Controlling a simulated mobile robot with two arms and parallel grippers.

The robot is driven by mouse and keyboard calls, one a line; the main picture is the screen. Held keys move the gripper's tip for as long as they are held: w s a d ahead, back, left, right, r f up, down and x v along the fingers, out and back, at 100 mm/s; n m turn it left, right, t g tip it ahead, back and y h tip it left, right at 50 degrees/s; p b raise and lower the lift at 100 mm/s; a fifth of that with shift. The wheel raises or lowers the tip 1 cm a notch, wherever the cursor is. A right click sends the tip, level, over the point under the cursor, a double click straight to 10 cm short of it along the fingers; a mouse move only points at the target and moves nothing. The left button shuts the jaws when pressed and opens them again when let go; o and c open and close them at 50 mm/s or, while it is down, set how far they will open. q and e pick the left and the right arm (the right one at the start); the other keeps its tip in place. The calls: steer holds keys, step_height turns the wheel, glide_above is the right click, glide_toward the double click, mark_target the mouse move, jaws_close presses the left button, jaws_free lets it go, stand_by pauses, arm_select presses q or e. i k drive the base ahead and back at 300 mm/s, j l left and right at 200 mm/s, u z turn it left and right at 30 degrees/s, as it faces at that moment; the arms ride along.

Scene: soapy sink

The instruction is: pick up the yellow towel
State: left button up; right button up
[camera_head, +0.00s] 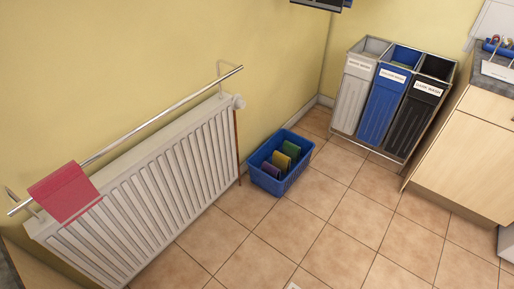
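The yellow towel (281,161) stands folded in a blue basket (267,185) on the floor, beside the right end of the radiator. It sits between a green folded cloth (292,149) and a purple one (270,171). Its lower part is hidden by the basket and the purple cloth. Neither of my grippers shows clearly in the head view, so nothing is seen near the towel.
A white radiator (150,190) lines the wall at left, with a metal rail (160,119) above it carrying a red towel (63,192). Labelled white, blue and black bins (384,104) stand at the back. A wooden cabinet (470,150) is at right. The tiled floor between is clear.

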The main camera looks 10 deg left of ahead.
mark_target(281, 162)
steer(key=i+l+u, duration=0.45)
steer(key=i+l, duration=1)
